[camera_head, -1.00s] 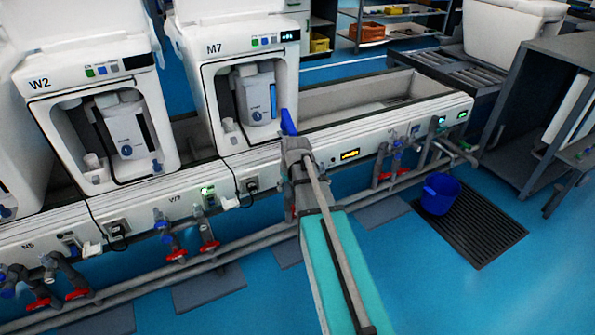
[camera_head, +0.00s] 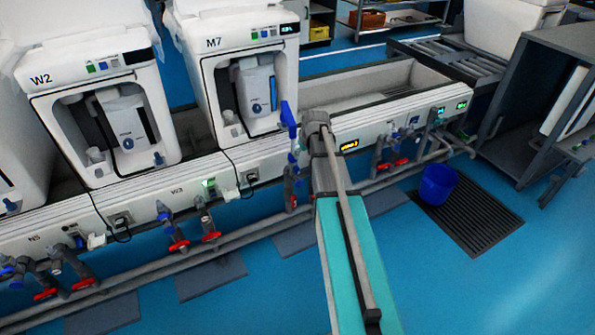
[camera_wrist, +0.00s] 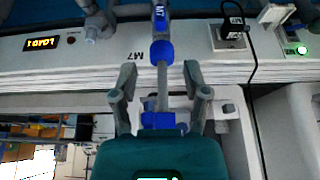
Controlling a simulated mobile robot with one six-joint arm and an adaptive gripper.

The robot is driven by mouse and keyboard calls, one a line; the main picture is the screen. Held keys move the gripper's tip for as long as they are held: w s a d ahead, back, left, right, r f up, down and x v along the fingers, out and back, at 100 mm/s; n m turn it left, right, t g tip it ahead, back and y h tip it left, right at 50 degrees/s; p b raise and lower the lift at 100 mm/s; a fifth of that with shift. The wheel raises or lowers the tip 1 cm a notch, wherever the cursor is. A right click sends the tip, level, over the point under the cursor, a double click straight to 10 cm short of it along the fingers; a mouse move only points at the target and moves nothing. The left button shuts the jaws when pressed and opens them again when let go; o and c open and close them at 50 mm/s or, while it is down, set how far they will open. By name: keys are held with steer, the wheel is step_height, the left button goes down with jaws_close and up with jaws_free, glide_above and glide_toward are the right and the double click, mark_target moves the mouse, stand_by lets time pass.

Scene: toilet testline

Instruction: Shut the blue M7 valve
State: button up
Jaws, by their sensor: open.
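The blue M7 valve parts show in the wrist view, which is upside down: a blue collar (camera_wrist: 162,50) below a blue piece tagged M7 (camera_wrist: 160,14), with a grey stem between my fingers. A second blue part (camera_wrist: 158,120) is partly hidden by my gripper body. My gripper (camera_wrist: 160,74) is open, one finger on each side of the stem, with gaps visible; depth is unclear. In the head view, upright blue parts (camera_head: 289,116) stand left of my arm's end, in front of the M7 toilet (camera_head: 213,60). My fingers cannot be made out there.
A white panel (camera_head: 110,207) runs along the bench front, with pipes and red-handled valves (camera_head: 178,246) below. The W2 toilet (camera_head: 40,90) stands left. A black plug (camera_wrist: 231,28) is beside the valve. A blue bucket (camera_head: 438,183) stands on a floor grate. Open floor lies in front.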

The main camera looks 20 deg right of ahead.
mark_target(298, 167)
steer(key=shift+b+x, duration=6.1)
steer(key=shift+x, duration=0.65)
steer(key=shift+s, duration=0.1)
jaws_close()
steer(key=shift+d, duration=0.1)
